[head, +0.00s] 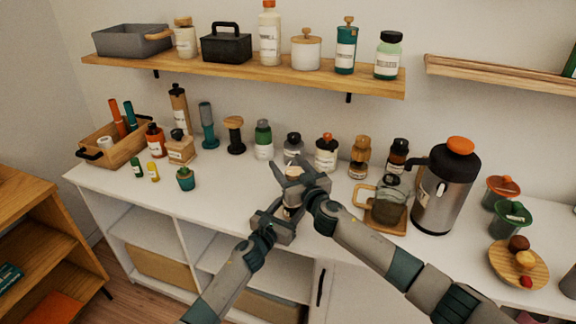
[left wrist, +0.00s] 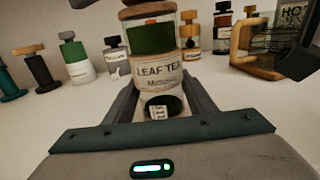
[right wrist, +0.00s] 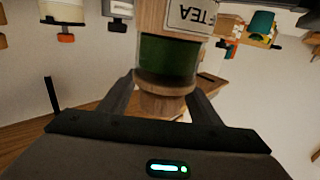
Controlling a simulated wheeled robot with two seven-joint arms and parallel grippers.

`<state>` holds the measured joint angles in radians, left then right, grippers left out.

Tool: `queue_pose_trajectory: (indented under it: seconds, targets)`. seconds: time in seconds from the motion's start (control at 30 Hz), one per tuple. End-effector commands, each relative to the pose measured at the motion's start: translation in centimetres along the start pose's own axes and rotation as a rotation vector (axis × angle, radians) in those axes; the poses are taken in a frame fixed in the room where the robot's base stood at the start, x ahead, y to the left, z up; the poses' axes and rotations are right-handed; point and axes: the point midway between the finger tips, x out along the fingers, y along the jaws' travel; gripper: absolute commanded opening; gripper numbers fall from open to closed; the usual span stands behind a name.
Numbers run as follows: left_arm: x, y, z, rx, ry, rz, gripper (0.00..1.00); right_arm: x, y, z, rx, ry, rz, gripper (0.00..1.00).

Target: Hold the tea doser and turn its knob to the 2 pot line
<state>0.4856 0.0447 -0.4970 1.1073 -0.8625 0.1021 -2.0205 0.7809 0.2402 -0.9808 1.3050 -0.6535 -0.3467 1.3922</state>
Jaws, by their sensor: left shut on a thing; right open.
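The tea doser (head: 292,199) is a cream cylinder held upright above the front of the white counter. In the left wrist view its LEAF TEA label (left wrist: 158,70) faces me, with a green band above and a dark round opening below. My left gripper (head: 286,213) is shut on its lower body. My right gripper (head: 296,178) is open at the top, its fingers on either side of the wooden knob (right wrist: 162,103). In the right wrist view the doser appears upside down. The 2 pot line cannot be made out.
A glass pitcher (head: 388,208) on a wooden coaster and a steel urn (head: 446,190) stand close to the right of my right arm. Several jars and bottles line the back of the counter (head: 232,190). A wooden shelf (head: 240,71) hangs above.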

Motion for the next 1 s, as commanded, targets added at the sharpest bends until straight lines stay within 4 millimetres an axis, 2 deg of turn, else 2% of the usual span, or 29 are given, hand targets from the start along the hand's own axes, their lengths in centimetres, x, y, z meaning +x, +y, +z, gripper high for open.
queue_pose_trajectory:
  seconds: [0.3, 0.33, 0.4, 0.5, 0.77, 1.0]
  targets:
    - [-0.01, -0.02, -0.04, -0.001, 0.001, 0.000, 0.16, 0.14, 0.00, 0.01, -0.001, 0.000, 0.000, 0.57]
    - [-0.01, -0.02, -0.04, -0.001, 0.001, 0.000, 0.16, 0.13, 0.00, 0.01, -0.001, 0.000, 0.000, 0.53]
    - [-0.01, -0.02, -0.04, -0.001, 0.001, 0.000, 0.16, 0.12, 0.00, 0.01, -0.001, 0.000, 0.000, 0.36]
    - [-0.01, -0.01, -0.04, -0.001, 0.001, 0.000, 0.16, 0.12, 0.01, 0.01, -0.001, 0.000, 0.000, 0.16]
    - [-0.01, -0.01, -0.04, -0.001, 0.001, 0.000, 0.16, 0.16, -0.16, -0.04, 0.002, 0.003, 0.016, 0.16]
    - [-0.01, -0.06, -0.06, -0.001, 0.001, -0.001, 0.16, 0.25, -0.14, -0.35, 0.006, 0.011, 0.097, 0.16]
